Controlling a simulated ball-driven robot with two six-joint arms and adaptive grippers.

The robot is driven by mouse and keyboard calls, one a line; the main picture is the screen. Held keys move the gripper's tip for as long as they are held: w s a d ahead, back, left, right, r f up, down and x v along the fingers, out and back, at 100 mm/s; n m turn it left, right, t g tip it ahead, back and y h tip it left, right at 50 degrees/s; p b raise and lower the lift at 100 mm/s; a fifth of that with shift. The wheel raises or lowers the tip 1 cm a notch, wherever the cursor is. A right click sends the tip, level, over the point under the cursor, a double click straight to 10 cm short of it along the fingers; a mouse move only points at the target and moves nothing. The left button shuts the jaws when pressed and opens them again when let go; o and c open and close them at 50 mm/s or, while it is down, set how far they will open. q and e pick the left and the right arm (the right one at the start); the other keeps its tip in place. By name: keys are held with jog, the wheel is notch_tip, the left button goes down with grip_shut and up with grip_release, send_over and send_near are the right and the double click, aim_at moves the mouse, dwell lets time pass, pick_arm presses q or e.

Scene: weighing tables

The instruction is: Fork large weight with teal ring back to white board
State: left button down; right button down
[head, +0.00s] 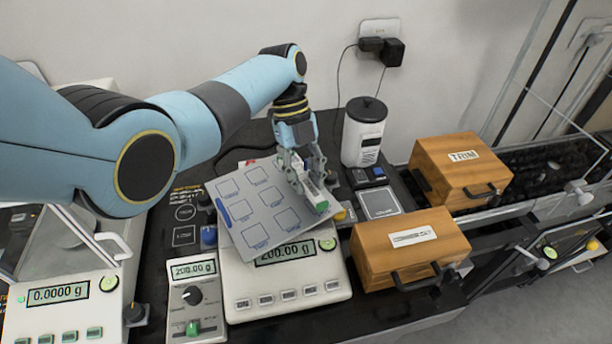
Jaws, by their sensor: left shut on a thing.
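The white board (238,195), marked with several blue-outlined squares, lies at a slant over the large balance (286,279). My left gripper (309,182) points down at the board's right edge. It is shut on a small pale and green thing (321,206), mostly hidden by the fingers. I cannot tell whether this is the fork or part of a weight. No teal ring can be made out clearly. The large balance's display reads 200.00 g, partly covered by the board. My right gripper is not in view.
A smaller readout box (196,300) shows 200.00 g; another balance (62,308) at left shows 0.0000 g. Two wooden boxes (398,270) (461,172) stand at right. A white canister with a black lid (364,132) stands behind. Blue knob (208,237) is left of the board.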

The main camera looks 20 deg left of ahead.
aim_at(299, 172)
pick_arm(q)
jog(key=shift+w+a+b, duration=0.3)
jog(key=shift+a+b, duration=0.05)
jog(key=shift+a, duration=0.05)
jog(key=shift+a, duration=0.1)
dwell(0.8)
jog(key=shift+w+a+b, duration=0.35)
jog(key=shift+w+a, duration=0.15)
dwell(0.6)
jog(key=shift+w+a+b, duration=0.25)
jog(key=shift+a+b, duration=0.1)
jog(key=shift+b, duration=0.05)
dwell(0.6)
jog(key=shift+t+y+p, duration=0.3)
jog(key=shift+p, duration=0.55)
dwell(1.7)
jog(key=shift+r+t+y+p, duration=0.1)
jog(key=shift+t+y+p, duration=0.25)
jog(key=shift+p, duration=0.45)
jog(key=shift+r, duration=0.1)
